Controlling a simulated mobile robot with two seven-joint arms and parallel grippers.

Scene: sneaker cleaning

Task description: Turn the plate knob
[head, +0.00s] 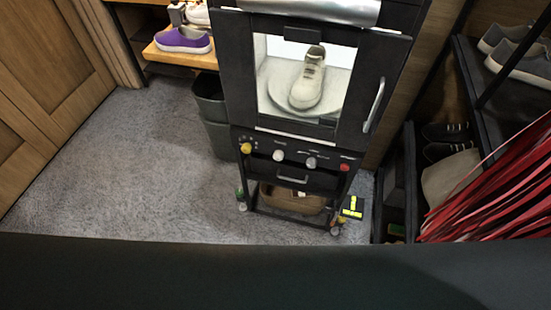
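A dark cleaning cabinet (235,60) stands ahead of me. The labels are too small to read, so I cannot tell which is the plate knob. Behind the window, a round pale plate (330,98) bears a light beige sneaker (309,80) with its toe toward me. The cabinet door looks shut, with a silver handle (375,105) at its right. Neither of my grippers is in view.
A small drawer handle (291,179) sits below the panel, above a brown basket (290,199). A dark bin (210,105) stands left of the cabinet. Red strips (495,190) and shoe shelves crowd the right. Grey carpet (130,170) is clear at left.

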